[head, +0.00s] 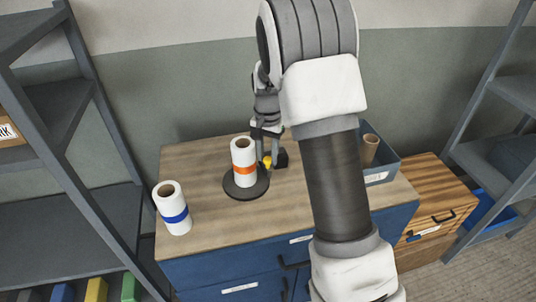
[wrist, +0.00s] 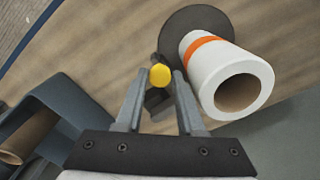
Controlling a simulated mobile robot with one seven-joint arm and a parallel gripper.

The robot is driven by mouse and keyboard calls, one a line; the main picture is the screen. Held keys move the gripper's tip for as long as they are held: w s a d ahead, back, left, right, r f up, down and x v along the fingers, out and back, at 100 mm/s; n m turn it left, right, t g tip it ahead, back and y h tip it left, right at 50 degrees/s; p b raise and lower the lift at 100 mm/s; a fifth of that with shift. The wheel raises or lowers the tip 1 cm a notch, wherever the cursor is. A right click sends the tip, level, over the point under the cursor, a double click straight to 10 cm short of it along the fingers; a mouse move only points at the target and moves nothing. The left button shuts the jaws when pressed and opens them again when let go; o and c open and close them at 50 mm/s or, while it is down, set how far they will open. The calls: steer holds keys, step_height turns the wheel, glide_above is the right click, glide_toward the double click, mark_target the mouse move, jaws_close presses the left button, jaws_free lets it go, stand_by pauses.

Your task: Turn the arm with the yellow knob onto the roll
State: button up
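A white roll with an orange band (head: 243,161) stands upright on a dark round base (head: 240,190); it also shows in the wrist view (wrist: 228,75). The yellow knob (head: 267,162) sits just right of the roll, by a dark block (head: 281,158). In the wrist view the knob (wrist: 160,76) lies between my fingertips, with a small gap on each side. My gripper (head: 266,137) points down above the knob and is open. Whether the fingertips reach down to the knob's height is hard to tell. The arm under the knob is mostly hidden.
A white roll with a blue band (head: 173,209) stands at the left of the wooden worktop (head: 205,222). A grey-blue bin (head: 381,172) with a cardboard tube (head: 370,148) stands at the right. Grey shelves (head: 95,110) flank the cabinet.

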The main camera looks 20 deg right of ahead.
steer(key=o, duration=0.3)
steer(key=shift+o, duration=0.2)
